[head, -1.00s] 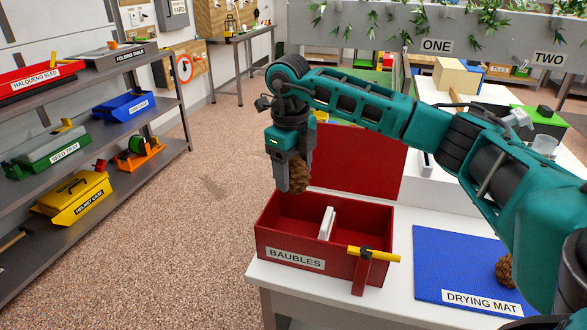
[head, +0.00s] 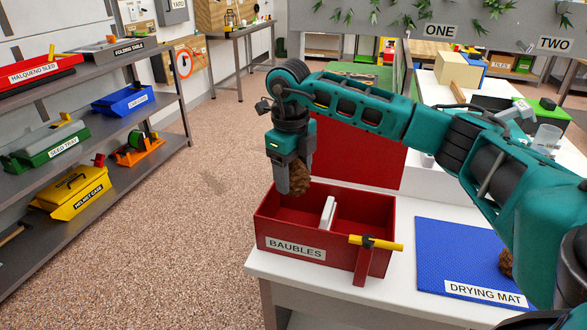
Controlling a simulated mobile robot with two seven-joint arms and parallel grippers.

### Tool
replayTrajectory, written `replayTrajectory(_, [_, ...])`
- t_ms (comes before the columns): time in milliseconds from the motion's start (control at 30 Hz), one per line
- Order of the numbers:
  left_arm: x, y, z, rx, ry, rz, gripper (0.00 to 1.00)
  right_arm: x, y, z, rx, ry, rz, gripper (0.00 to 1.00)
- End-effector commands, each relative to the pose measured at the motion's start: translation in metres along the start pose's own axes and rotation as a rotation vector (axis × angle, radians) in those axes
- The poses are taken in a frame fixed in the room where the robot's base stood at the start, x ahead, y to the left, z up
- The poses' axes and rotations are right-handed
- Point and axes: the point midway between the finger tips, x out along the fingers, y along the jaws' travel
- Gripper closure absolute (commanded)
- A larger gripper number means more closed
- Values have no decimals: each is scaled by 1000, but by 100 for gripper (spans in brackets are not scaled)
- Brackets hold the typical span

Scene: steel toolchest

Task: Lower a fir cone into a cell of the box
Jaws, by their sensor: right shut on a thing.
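The red box (head: 275,229) labelled BAUBLES stands open on the white table, its lid (head: 358,155) raised at the back. A white divider (head: 328,213) splits it into a left and a right cell. My right gripper (head: 297,186) points down over the back of the left cell, shut on a brown fir cone (head: 301,179). The gripper's finger hides part of the cone. The cone's lower end is near the rim height; I cannot tell whether it is inside. A second fir cone (head: 505,263) lies on the blue drying mat, partly hidden by my arm. My left gripper is not in view.
The blue drying mat (head: 455,250) lies right of the box. A yellow-handled latch (head: 375,243) sticks out at the box's front right. A grey shelf with cases (head: 72,192) stands at the left, with open floor between.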

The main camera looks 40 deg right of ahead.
Motion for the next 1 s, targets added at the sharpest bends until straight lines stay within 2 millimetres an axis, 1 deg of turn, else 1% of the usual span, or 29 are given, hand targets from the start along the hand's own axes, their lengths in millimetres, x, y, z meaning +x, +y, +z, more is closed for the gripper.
replayTrajectory(33, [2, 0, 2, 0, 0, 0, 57, 4, 0, 0, 0, 1, 0, 64])
replayTrajectory(233, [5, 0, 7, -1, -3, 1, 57, 14, 1, 0, 0, 0, 0, 64])
replayTrajectory(467, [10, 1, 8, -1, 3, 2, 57, 26, 2, 0, 0, -1, 0, 64])
replayTrajectory(867, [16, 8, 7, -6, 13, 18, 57, 46, 3, 0, 0, 0, 0, 64])
replayTrajectory(1000, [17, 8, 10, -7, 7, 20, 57, 53, 4, 0, 0, 0, 0, 64])
